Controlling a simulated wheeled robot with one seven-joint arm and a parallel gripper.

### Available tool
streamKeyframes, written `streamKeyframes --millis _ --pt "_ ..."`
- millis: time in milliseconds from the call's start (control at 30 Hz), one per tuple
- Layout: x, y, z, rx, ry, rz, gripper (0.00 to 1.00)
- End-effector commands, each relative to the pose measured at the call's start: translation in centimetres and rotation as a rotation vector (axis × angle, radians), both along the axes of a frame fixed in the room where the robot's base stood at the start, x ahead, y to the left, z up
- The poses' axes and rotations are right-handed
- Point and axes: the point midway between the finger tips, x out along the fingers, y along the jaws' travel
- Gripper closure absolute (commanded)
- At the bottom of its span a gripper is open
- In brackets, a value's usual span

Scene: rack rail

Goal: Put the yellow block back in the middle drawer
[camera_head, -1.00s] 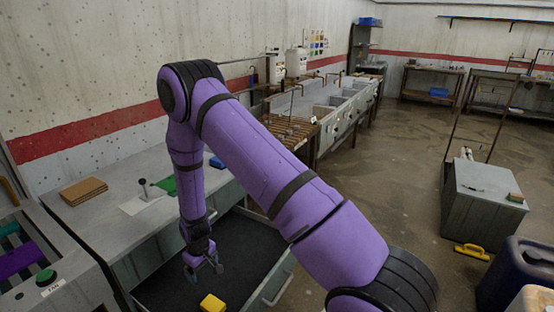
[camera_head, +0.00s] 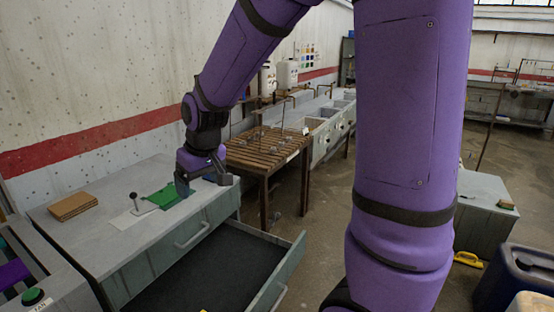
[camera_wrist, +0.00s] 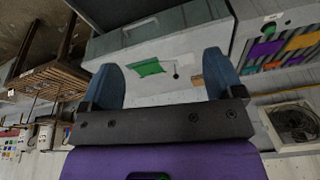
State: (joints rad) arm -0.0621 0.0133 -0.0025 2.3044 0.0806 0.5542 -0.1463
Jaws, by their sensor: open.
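My gripper (camera_head: 205,184) is raised near the bench top, by the green cloth, clear of the drawer. In the wrist view its blue-grey fingers (camera_wrist: 160,62) are spread wide with nothing between them.
On the bench top (camera_head: 100,232) lie brown boards (camera_head: 73,206), a green cloth (camera_head: 160,197) and a small dark-knobbed upright. A slatted wooden table (camera_head: 268,148) stands beyond the bench. A yellow item (camera_head: 468,259) lies on the floor at right.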

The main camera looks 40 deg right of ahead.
Motion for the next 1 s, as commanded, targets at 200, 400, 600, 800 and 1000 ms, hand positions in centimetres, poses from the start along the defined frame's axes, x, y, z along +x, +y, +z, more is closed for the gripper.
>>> streamKeyframes --millis 200,400,600,800,1000 --pt "-5.7 -1.0 5.7 0.002 -0.058 -0.034 0.13" --pt "-11.3 -1.9 9.2 0.002 -0.104 -0.070 0.13" --pt "-17.0 -2.6 11.3 0.000 -0.149 -0.107 0.13" --pt "-21.2 -3.0 12.1 -0.002 -0.181 -0.136 0.13" --pt "-22.6 -3.2 12.1 -0.004 -0.189 -0.149 0.13"
